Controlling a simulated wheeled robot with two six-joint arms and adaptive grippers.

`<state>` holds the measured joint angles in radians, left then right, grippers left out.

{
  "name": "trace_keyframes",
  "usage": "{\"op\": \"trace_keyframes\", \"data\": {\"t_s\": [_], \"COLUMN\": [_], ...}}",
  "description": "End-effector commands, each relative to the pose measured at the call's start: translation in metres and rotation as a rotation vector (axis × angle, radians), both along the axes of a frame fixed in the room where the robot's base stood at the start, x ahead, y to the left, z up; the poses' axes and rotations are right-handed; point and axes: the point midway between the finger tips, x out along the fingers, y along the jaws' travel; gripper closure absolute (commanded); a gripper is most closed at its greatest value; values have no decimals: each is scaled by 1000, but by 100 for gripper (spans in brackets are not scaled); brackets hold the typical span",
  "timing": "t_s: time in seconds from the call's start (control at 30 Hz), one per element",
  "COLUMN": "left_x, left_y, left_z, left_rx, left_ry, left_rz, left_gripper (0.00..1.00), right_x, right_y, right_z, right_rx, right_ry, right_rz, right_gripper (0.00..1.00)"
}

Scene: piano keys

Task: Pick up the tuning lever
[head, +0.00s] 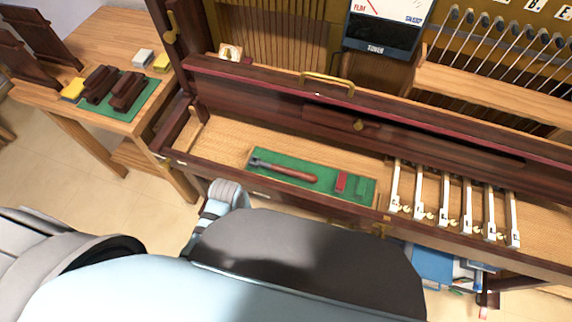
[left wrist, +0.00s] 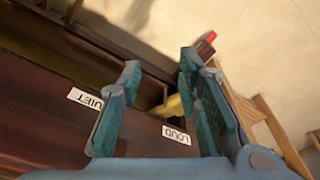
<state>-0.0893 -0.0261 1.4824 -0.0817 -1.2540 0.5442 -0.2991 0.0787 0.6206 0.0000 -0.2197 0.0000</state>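The tuning lever (head: 287,171) has a reddish-brown handle and a dark metal head at its left end. It lies on a green mat (head: 262,154) on the piano's wooden ledge in the head view. My left gripper (left wrist: 160,63) shows in the left wrist view with its two fingers apart and nothing held between them. The lever does not show in that view. Dark wood with QUIET (left wrist: 85,98) and LOUD (left wrist: 176,135) labels and a yellowish piece (left wrist: 170,107) appear beyond the fingers. My right gripper is in neither view.
A red block (head: 341,182) shares the mat with the lever. Several white keys (head: 444,205) stand to its right. A dark rail with a brass handle (head: 327,80) runs behind. A side table (head: 110,50) at the left holds dark and yellow blocks.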

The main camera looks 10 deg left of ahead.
Motion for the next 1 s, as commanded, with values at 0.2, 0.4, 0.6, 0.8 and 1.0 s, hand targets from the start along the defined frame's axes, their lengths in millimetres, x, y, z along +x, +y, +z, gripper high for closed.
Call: {"op": "trace_keyframes", "data": {"t_s": [0.2,0.4,0.6,0.8,1.0], "left_x": [46,104,140,144,145], "left_y": [-16,-55,-88,-93,-93], "left_z": [99,145,199,165,116], "left_rx": [-50,-112,-123,-113,-114], "left_ry": [-14,48,95,108,105], "left_rz": [265,638,928,980,977], "left_gripper": [69,69,69,69,69], "right_x": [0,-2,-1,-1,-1], "right_y": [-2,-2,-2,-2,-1], "right_z": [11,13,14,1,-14], "right_rx": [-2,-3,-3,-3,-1], "right_ry": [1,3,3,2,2], "right_rz": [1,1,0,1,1], "right_gripper": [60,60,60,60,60]}}
